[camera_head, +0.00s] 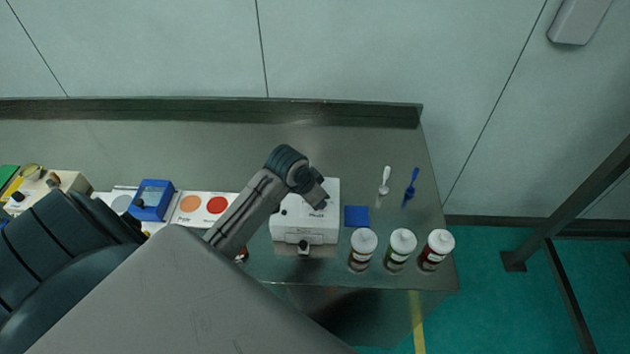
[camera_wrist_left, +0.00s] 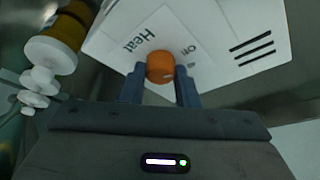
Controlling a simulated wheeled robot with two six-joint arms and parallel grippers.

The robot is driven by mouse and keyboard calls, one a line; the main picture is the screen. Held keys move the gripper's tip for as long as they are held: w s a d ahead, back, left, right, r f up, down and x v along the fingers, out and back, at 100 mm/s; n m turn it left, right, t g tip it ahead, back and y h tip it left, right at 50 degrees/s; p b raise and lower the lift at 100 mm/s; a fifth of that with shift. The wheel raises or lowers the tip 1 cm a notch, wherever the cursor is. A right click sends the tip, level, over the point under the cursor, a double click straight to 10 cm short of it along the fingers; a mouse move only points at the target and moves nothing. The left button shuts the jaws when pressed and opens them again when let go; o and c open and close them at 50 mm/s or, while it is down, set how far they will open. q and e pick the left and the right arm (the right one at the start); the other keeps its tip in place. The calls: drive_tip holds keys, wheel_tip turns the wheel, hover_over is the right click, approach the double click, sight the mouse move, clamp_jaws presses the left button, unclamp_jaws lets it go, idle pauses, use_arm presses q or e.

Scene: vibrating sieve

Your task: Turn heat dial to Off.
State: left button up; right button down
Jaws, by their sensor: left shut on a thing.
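The heat dial is an orange knob (camera_wrist_left: 160,66) on a white panel marked "Heat" and "Off" in the left wrist view. My left gripper (camera_wrist_left: 160,78) has one finger on each side of the knob and is shut on it. I cannot clearly tell which label the dial points at. In the head view the white device (camera_head: 290,225) stands on the metal table, with my left gripper (camera_head: 318,197) over its top right part. There the gripper hides the dial. My right gripper is not in view.
Several white-capped bottles stand along the right front edge, one (camera_head: 362,248) close to the device. A blue square (camera_head: 356,216), a white spoon (camera_head: 385,180) and a blue spoon (camera_head: 411,187) lie right of it. A blue device (camera_head: 153,199) is at left. The back table is clear.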

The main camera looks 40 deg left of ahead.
use_arm(q)
drive_tip(key=shift+r+n, duration=0.1)
drive_tip(key=shift+n, duration=0.2)
drive_tip(key=o, duration=1)
drive_tip(key=shift+s+r, duration=0.15)
drive_tip(key=shift+r, duration=0.15)
drive_tip(key=shift+b+v, duration=1.25)
drive_tip(key=shift+v, duration=3.8)
drive_tip(key=shift+s+f, duration=0.1)
